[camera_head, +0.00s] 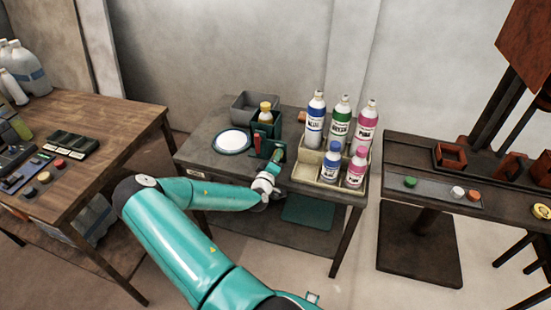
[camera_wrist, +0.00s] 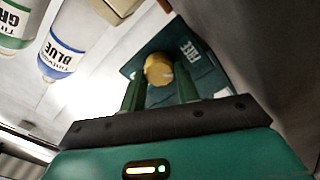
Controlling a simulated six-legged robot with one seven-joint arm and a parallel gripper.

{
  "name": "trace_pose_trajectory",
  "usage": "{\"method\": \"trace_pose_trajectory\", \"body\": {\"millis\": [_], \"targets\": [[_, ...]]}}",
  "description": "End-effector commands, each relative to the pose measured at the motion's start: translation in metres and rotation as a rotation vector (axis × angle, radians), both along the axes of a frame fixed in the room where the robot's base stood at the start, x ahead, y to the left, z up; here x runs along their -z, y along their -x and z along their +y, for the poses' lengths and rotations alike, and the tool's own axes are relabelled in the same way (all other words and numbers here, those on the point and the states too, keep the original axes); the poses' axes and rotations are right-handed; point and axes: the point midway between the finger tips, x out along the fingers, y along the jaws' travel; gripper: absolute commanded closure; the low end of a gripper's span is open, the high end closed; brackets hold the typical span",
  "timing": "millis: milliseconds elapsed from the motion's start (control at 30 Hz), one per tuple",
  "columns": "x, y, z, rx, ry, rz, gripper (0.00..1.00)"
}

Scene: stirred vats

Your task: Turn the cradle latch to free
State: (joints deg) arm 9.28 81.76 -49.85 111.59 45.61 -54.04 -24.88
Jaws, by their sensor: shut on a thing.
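The dark green cradle (camera_head: 268,131) stands on the middle table and holds a bottle with an amber cap (camera_head: 265,106). A small red upright piece (camera_head: 256,142) shows at the cradle's left side. My gripper (camera_head: 278,156) is at the cradle's front right. In the wrist view my gripper (camera_wrist: 160,88) has its two green fingers at either side of a round yellow knob (camera_wrist: 158,69), in front of the cradle's labelled face (camera_wrist: 200,74). The jaws are shut on this knob. The fingertips partly hide it, and I cannot tell which way the latch is turned.
A white plate (camera_head: 232,141) and a grey bin (camera_head: 254,104) are left of and behind the cradle. A cream rack (camera_head: 318,176) with several labelled bottles stands close on the right. Other tables stand left and right.

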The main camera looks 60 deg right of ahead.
Motion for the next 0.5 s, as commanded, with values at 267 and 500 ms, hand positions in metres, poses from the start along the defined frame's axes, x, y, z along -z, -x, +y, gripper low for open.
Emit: {"method": "trace_pose_trajectory", "body": {"millis": [267,500], "targets": [[0.0018,0.0003,0.0009,0.0,0.024,0.167,0.91],[0.0021,0.0001,0.001,0.001,0.034,0.233,0.91]]}}
